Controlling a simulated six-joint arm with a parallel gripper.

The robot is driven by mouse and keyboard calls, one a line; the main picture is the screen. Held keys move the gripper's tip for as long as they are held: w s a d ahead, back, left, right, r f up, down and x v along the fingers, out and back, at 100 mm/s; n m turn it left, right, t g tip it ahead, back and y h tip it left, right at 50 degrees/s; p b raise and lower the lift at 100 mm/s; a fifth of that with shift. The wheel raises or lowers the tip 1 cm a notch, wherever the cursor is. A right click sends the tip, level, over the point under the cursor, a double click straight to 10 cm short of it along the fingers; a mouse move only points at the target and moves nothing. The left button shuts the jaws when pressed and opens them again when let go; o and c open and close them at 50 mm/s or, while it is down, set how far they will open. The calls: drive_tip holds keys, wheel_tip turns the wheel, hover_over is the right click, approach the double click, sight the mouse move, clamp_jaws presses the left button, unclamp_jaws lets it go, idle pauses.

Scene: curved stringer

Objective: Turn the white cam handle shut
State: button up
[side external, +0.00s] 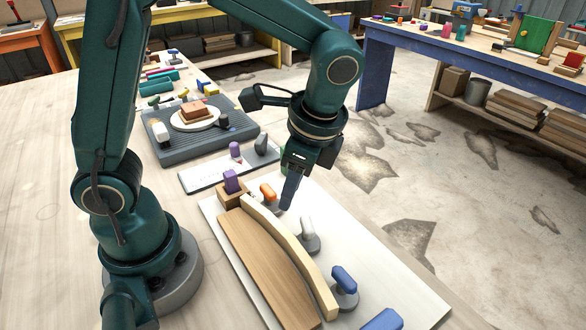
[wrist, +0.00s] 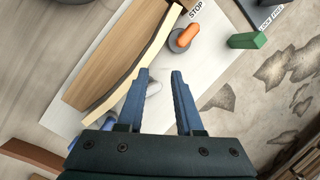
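The white cam handle (side external: 307,228) stands on a round grey base on the pale board (side external: 375,255), beside the outer side of the curved light wood strip (side external: 295,262). An orange cam handle (side external: 267,192) and a blue cam handle (side external: 344,279) stand along the same side. My gripper (side external: 287,205) is above the board, between the orange and white handles in the side view. In the wrist view my gripper (wrist: 159,76) is open and its fingers are apart. The white handle (wrist: 154,88) shows between them, partly hidden by the left finger. Contact cannot be told.
A brown wood piece (side external: 262,262) lies against the strip's inner side. A green block (wrist: 246,41) is right of the orange handle in the wrist view. A blue block (side external: 383,320) lies near the front.

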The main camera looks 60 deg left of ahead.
drive_tip(key=m+y, duration=0.2)
drive_tip(key=m, duration=0.1)
drive_tip(key=m+t+y, duration=0.3)
drive_tip(key=m+t, duration=0.1)
drive_tip(key=m, duration=0.5)
approach(307, 222)
drive_tip(key=x, duration=0.3)
drive_tip(key=shift+w+a+f, duration=0.1)
drive_tip(key=shift+f, duration=0.25)
drive_tip(key=shift+x, duration=2.4)
clamp_jaws()
